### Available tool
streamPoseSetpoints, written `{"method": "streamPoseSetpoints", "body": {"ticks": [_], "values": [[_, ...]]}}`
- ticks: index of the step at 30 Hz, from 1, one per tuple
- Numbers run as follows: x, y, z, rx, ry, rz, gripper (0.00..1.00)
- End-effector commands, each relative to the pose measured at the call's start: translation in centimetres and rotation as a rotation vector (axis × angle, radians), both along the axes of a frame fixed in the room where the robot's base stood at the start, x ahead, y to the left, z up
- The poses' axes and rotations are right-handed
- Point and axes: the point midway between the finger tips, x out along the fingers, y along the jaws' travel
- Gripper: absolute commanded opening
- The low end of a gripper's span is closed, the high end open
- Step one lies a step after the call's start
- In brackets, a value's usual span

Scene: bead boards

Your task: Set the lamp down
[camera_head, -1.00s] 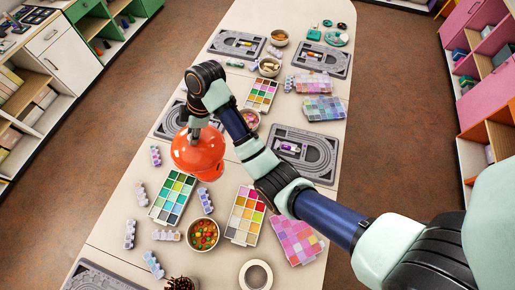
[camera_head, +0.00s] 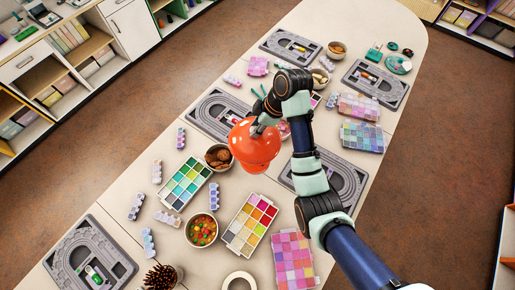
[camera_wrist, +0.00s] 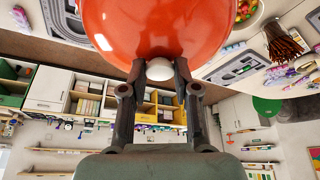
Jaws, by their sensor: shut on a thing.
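The lamp is orange-red with a rounded shade (camera_head: 254,147), held above the middle of the long table (camera_head: 110,218) in the head view. My gripper (camera_head: 258,128) is shut on it from above and behind. In the wrist view the lamp's glossy shade (camera_wrist: 158,25) fills the top centre, and a white round part (camera_wrist: 160,69) sits between my gripper's fingers (camera_wrist: 158,80). The lamp's lower side and any base are hidden or cannot be made out. Whether the lamp touches anything on the table cannot be told.
Grey bead boards (camera_head: 90,256) lie along the table. Colour-filled bead trays (camera_head: 185,183), a bowl of colourful beads (camera_head: 201,230) and a bowl of brown pieces (camera_head: 218,157) stand near the lamp. A tape ring (camera_head: 239,281) lies at the front. Small bare patches lie between them.

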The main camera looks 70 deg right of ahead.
Motion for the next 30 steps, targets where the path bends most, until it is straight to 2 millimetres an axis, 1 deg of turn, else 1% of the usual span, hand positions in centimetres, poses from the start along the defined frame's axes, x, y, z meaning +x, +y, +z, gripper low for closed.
{"method": "streamPoseSetpoints", "body": {"ticks": [1,5,6,9,12,15,20,24,26,28,30], "values": [[-0.1,0.2,-1.7,0.007,0.004,-0.001,0.0],[-0.1,0.2,-5.2,0.007,0.004,0.0,0.0],[-0.1,0.1,-6.3,0.006,0.004,-0.001,0.0],[-0.1,0.1,-8.9,0.006,0.004,0.0,0.0],[-0.1,0.1,-10.6,0.003,0.003,-0.001,0.0],[0.0,0.0,-11.4,0.001,0.001,-0.001,0.0],[0.0,0.0,-11.9,0.002,0.002,-0.001,0.0],[-0.1,0.1,-14.3,0.005,0.003,-0.001,0.0],[-0.1,0.1,-15.1,0.004,0.002,-0.001,0.0],[0.0,0.0,-15.7,0.003,0.002,0.0,0.0],[0.0,0.0,-15.9,0.001,0.001,-0.001,0.0]]}}
